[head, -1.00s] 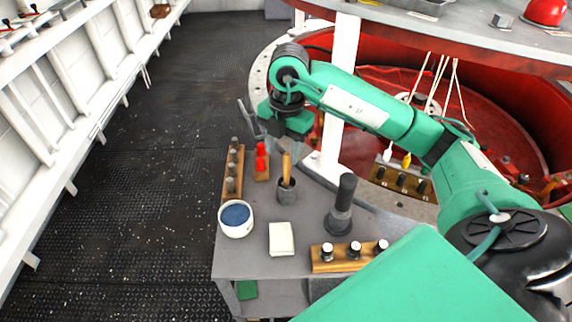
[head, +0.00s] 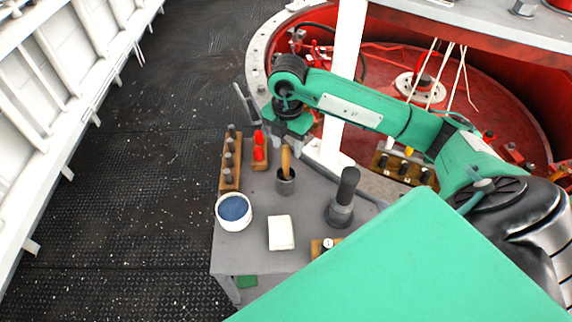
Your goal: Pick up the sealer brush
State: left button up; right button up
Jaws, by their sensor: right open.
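The sealer brush, with its wooden handle (head: 286,158) pointing up, stands in a small dark grey cup (head: 286,184) on the grey table (head: 240,251). Its bristle end is hidden inside the cup. My right gripper (head: 274,137) is open and empty, just behind and above the handle's top in the picture. Its fingers are spread and partly hidden by the wrist. I cannot tell whether it touches the handle; nothing is between its fingers that I can see. My left gripper is out of view.
Around the cup are a wooden rack with dark pegs (head: 229,178), red-topped items (head: 259,146), a white bowl of blue stuff (head: 235,212), a white block (head: 281,233) and a dark upright tool (head: 343,200). A white post (head: 346,75) rises behind the table.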

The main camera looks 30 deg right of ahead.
aim_at(286, 176)
notch_tip(286, 176, down, 4)
jog(key=shift+w+a+p, duration=0.1)
jog(key=shift+w+p, duration=0.05)
jog(key=shift+p, duration=0.95)
jog(key=shift+f, duration=0.6)
grip_shut()
